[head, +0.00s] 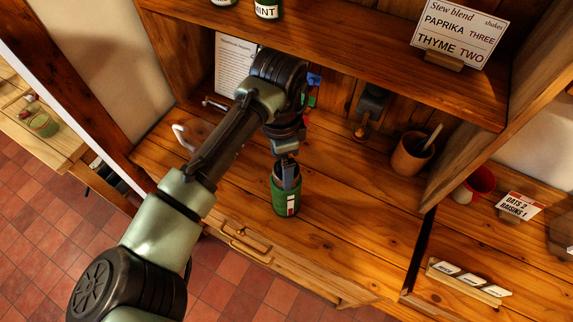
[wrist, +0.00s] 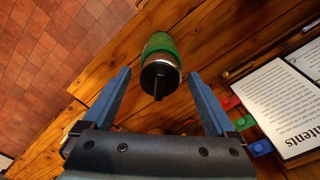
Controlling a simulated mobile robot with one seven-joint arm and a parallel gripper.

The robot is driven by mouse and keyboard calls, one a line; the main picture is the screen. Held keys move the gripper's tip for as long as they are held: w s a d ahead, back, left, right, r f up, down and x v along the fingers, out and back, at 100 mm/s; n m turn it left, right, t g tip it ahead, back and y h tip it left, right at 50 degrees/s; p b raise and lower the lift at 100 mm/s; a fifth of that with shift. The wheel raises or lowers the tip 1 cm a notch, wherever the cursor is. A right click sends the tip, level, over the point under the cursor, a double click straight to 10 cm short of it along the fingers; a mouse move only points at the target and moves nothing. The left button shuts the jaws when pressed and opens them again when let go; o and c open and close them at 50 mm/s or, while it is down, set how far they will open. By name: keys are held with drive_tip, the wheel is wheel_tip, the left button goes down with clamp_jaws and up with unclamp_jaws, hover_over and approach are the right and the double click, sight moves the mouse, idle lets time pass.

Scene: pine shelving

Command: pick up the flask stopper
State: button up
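The green flask (head: 284,203) with a pale label stands upright on the wooden counter. In the wrist view the flask (wrist: 161,42) shows a green band and a metallic neck. Its dark round stopper (wrist: 158,82), with a thin upright tab, faces the camera. My gripper (head: 286,172) is directly above the flask in the head view and largely hides the stopper there. In the wrist view my gripper (wrist: 160,76) is open, its blue fingers apart on either side of the stopper, with gaps to both. Nothing is held.
A brown cup (head: 409,155) with a utensil stands at the right, and a dark grinder-like object (head: 369,110) behind. An upper shelf (head: 350,45) overhangs the back. A printed page (wrist: 290,100) and small coloured blocks (wrist: 245,124) are nearby. The counter right of the flask is clear.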

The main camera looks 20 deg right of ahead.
drive_tip(key=c, duration=1.2)
drive_tip(key=shift+r, duration=0.1)
drive_tip(key=shift+r+p, duration=1)
drive_tip(key=shift+r, duration=6.45)
